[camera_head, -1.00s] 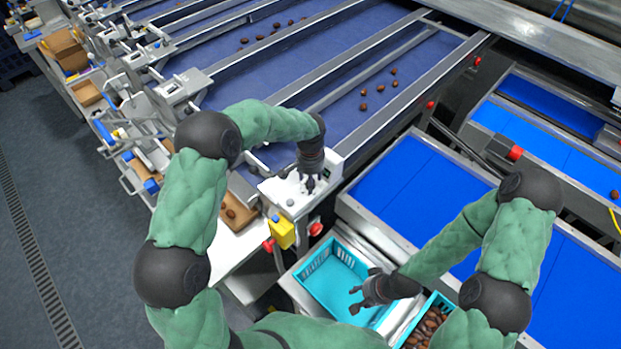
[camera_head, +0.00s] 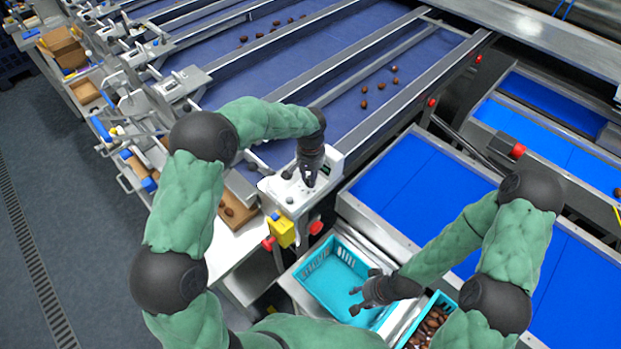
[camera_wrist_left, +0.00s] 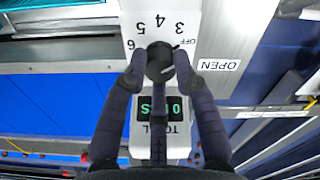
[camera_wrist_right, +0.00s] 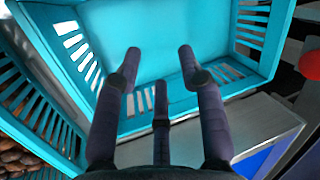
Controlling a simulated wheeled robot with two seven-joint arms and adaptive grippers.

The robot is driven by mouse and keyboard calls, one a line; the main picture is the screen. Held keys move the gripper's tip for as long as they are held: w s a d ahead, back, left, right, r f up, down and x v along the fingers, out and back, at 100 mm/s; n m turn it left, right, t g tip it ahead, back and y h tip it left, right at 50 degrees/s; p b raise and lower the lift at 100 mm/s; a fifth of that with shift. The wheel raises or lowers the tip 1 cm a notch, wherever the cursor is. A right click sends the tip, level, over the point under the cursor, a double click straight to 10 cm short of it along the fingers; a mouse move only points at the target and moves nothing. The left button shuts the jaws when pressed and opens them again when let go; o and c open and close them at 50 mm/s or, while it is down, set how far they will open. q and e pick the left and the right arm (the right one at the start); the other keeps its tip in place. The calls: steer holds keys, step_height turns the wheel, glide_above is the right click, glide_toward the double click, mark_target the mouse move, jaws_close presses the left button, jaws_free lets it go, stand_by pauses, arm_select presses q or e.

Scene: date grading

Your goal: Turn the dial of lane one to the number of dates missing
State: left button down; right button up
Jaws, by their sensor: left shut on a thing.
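The black dial (camera_wrist_left: 160,62) sits on a white panel (camera_wrist_left: 136,118), with OFF and the numbers 3, 4, 5 and 6 showing upside down around it. Its pointer setting is hard to tell. A dark display with green characters (camera_wrist_left: 160,108) is beside the dial. My left gripper (camera_head: 308,182) is shut on the dial, one finger on each side; this also shows in the left wrist view (camera_wrist_left: 160,58). In the head view the gripper hides the dial. My right gripper (camera_head: 355,298) is open and empty over a turquoise crate (camera_wrist_right: 160,25).
Several dates (camera_head: 380,87) lie on the blue belt behind the panel. A cardboard box (camera_head: 240,219) with a few dates stands left of it. A yellow box (camera_head: 281,231) is on the front. A second turquoise crate (camera_head: 436,300) holds many dates. An OPEN label (camera_wrist_left: 218,65) is beside the dial.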

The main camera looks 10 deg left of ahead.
arm_select(q)
steer(key=n+b, duration=0.3)
steer(key=n, duration=0.2)
steer(key=shift+f+n, duration=0.15)
steer(key=shift+n, duration=0.15)
steer(key=n+b, duration=0.2)
steer(key=n, duration=0.3)
steer(key=shift+n+b, duration=0.3)
steer(key=shift+b, duration=0.1)
arm_select(e)
step_height(320, 180, down, 6)
steer(key=shift+f, duration=0.15)
arm_select(q)
steer(key=c, duration=1)
jaws_free()
steer(key=shift+o, duration=0.2)
step_height(320, 180, up, 12)
